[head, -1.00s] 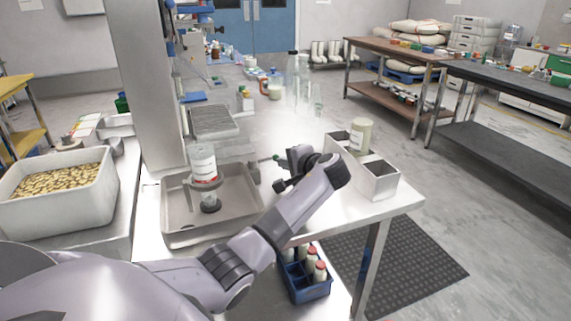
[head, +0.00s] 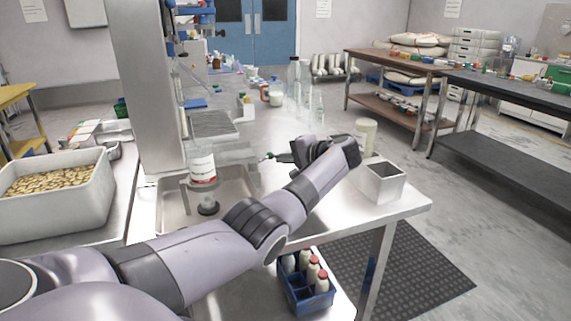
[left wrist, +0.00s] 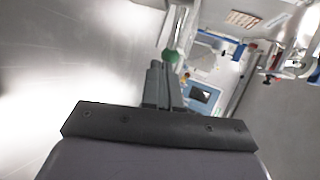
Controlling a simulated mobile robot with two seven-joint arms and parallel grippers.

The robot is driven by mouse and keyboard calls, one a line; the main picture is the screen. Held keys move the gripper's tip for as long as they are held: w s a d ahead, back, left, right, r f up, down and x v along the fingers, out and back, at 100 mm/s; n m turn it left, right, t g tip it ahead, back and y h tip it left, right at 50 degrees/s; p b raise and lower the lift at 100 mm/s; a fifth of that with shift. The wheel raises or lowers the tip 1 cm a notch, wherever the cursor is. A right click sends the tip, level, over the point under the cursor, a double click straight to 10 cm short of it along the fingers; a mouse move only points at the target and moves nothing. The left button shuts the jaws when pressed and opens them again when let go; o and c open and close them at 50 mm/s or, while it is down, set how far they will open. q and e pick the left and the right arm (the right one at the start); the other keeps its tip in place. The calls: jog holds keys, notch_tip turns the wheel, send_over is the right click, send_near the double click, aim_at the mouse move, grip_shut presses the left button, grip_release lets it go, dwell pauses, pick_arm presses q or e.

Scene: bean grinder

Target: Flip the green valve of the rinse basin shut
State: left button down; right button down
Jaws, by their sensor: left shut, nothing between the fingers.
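The green valve (head: 269,155) is a small green-tipped lever at the right edge of the rinse basin, a shallow metal sink (head: 165,218). In the left wrist view its round green knob (left wrist: 170,55) is just beyond the fingertips. My left gripper (head: 278,158) reaches in from the right of the valve, partly hidden by its own wrist. In the left wrist view its fingers (left wrist: 163,72) are together and empty, pointing at the knob. I cannot tell whether they touch it. My right gripper is not in view.
A white bottle with a red-edged label (head: 203,165) stands over the basin. A metal box (head: 380,185) and a pale jar (head: 366,135) stand right of my wrist. Clear glass bottles (head: 294,85) are farther back. A bean-filled bin (head: 60,215) is at left.

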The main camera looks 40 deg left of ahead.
pick_arm(q)
jog(key=shift+w+a+f+b, duration=0.1)
jog(key=shift+w+a+b, duration=0.15)
jog(key=shift+a+b, duration=0.5)
jog(key=shift+w+a, duration=0.1)
jog(key=shift+a, duration=2.2)
